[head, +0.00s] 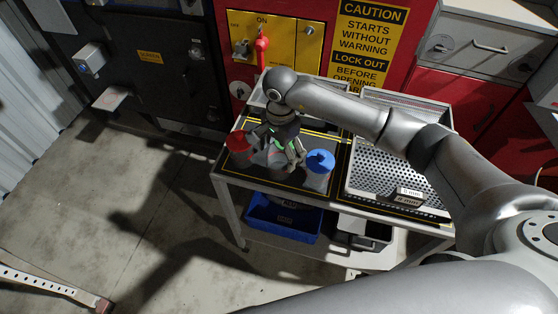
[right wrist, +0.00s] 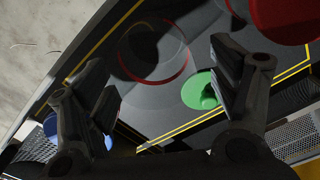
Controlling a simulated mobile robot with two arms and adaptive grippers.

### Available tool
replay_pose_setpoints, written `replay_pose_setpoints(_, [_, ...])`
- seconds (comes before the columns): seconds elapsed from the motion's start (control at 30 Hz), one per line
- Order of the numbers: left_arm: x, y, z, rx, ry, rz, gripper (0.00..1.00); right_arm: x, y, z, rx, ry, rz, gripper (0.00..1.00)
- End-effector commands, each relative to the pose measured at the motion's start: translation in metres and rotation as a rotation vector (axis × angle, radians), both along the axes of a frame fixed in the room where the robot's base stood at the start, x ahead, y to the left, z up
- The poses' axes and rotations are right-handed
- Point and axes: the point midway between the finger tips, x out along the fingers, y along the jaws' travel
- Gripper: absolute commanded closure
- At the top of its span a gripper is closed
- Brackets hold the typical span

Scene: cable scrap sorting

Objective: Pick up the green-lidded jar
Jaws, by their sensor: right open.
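The green lid (right wrist: 200,90) of the jar shows in the right wrist view, right of centre and partly hidden behind a finger. In the head view only bits of green (head: 276,144) show at my right gripper, and the jar is mostly hidden. My right gripper (head: 282,160) points down over the table between a red-lidded jar and a blue-lidded jar. Its fingers (right wrist: 160,85) are spread wide in the wrist view, with nothing held between them. I cannot tell its exact height over the green lid. My left gripper is not in view.
The red-lidded jar (head: 239,146) stands left of the gripper, and the blue-lidded jar (head: 319,163) stands close to its right. A perforated metal tray (head: 366,188) lies on the table's right. A blue bin (head: 284,218) is on the lower shelf.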

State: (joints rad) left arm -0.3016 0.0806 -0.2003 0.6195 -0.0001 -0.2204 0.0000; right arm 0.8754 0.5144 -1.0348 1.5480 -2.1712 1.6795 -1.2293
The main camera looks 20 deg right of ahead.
Motion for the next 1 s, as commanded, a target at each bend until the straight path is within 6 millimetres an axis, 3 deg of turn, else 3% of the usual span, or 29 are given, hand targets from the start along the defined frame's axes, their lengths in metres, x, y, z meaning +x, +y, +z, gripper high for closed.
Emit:
replay_pose_setpoints(0.1, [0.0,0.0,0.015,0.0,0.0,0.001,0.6,-0.007,0.0,-0.015,0.001,0.007,-0.001,0.19])
replay_pose_setpoints(0.23, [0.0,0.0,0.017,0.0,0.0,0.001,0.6,-0.005,0.0,-0.033,0.001,0.004,-0.001,0.19])
replay_pose_setpoints(0.53, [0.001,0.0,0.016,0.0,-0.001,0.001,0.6,-0.004,0.0,-0.04,0.001,0.0,0.0,0.19])
replay_pose_setpoints(0.9, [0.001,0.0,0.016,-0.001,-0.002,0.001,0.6,-0.004,0.0,-0.04,0.001,0.0,-0.001,0.65])
replay_pose_setpoints(1.0, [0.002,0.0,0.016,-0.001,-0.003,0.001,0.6,-0.004,0.0,-0.039,0.001,0.0,-0.001,0.68])
